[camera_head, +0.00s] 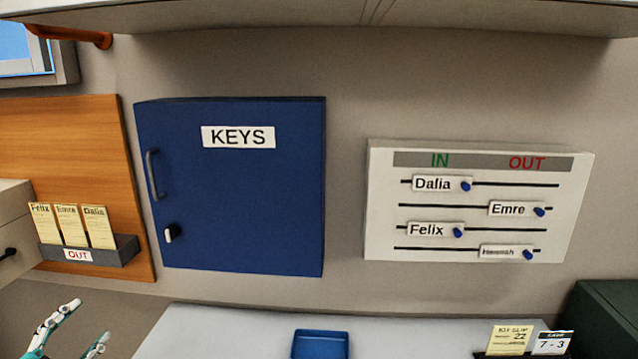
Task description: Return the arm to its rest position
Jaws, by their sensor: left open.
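My left gripper (87,322) shows at the bottom left corner, below the OUT card holder. Its two pale fingertips are apart and nothing shows between them. The rest of my left arm is out of the picture. My right gripper is not in view.
A blue KEYS cabinet (260,205), its door shut, hangs on the wall. An IN/OUT board (480,217) with name sliders hangs right of it. The OUT holder (90,252) bears yellow cards. A blue tray (320,345) sits on a pale surface (225,335); a dark green box (610,315) stands right.

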